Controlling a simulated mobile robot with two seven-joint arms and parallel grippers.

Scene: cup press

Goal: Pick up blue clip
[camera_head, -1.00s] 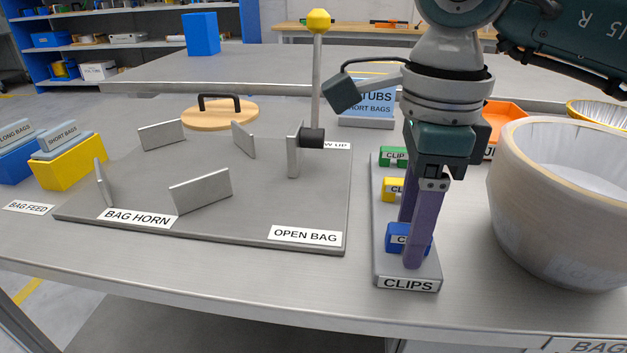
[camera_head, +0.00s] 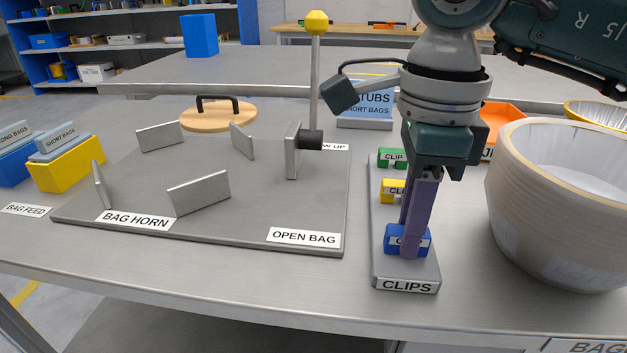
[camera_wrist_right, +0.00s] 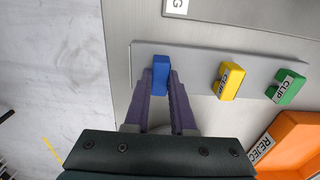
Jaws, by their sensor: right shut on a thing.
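The blue clip (camera_head: 393,240) sits at the near end of the grey clips tray (camera_head: 400,272). My right gripper (camera_head: 410,245) reaches down from above and is shut on the blue clip, one finger covering part of its label. In the right wrist view the blue clip (camera_wrist_right: 161,72) lies between the two purple fingertips (camera_wrist_right: 161,88). The clip still appears to be at tray level; I cannot tell if it is clear of the surface. My left gripper is not in view.
A yellow clip (camera_head: 391,190) and a green clip (camera_head: 390,157) stand farther back on the tray. A large pale bowl (camera_head: 560,220) stands close on the right. The bag horn plate (camera_head: 260,200) with upright metal plates is on the left. An orange reject bin (camera_head: 503,113) is behind.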

